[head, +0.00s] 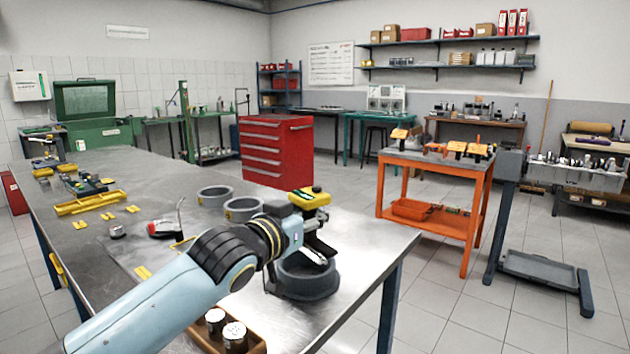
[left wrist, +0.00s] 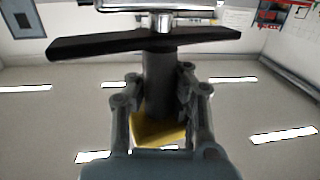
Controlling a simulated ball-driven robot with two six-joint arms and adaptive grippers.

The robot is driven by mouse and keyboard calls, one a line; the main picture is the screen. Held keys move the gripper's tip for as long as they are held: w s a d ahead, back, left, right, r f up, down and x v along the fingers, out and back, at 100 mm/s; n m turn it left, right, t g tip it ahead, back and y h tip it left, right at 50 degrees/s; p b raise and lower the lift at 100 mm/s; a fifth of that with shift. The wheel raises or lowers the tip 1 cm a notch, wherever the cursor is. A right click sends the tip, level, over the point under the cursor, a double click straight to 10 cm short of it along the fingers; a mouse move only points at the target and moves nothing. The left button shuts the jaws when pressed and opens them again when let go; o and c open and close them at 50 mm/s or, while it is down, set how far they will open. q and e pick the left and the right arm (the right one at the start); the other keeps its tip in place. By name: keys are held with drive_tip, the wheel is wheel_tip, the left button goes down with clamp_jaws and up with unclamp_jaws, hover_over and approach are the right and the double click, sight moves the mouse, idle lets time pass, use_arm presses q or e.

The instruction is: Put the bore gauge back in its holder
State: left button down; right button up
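The bore gauge (head: 309,198) has a yellow head, a dark grip and a silver stem. It is held roughly upright over the near end of the steel bench. My left gripper (head: 306,222) has its fingers around the dark grip. In the left wrist view the gauge's grip (left wrist: 159,80) sits between both fingers of the left gripper (left wrist: 160,98), with yellow behind. A black crossbar (left wrist: 95,44) and silver stem lie beyond; I cannot tell whether the bar belongs to gauge or holder. A dark grey ring (head: 305,283) stands beneath the gauge. My right gripper is out of view.
Two grey rings (head: 243,209) stand behind my left arm. A wooden tray (head: 258,347) with metal cylinders is at the near edge. Yellow parts and a yellow tray (head: 91,203) lie to the left. An orange cart (head: 437,172) stands apart at the right.

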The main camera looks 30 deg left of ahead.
use_arm(q)
drive_tip(key=w+a+r+n+y+p, duration=0.2)
drive_tip(key=w+a+y, duration=0.1)
wheel_tip(320, 180, down, 8)
drive_tip(key=b, duration=0.8)
drive_tip(key=shift+a+f+g, duration=0.15)
drive_tip(key=shift+f+g, duration=0.05)
drive_tip(key=shift+g, duration=0.1)
drive_tip(key=shift+w+f, duration=0.1)
idle(0.4)
drive_tip(key=c, duration=1.3)
unclamp_jaws()
wheel_tip(320, 180, up, 10)
drive_tip(key=shift+r, duration=0.1)
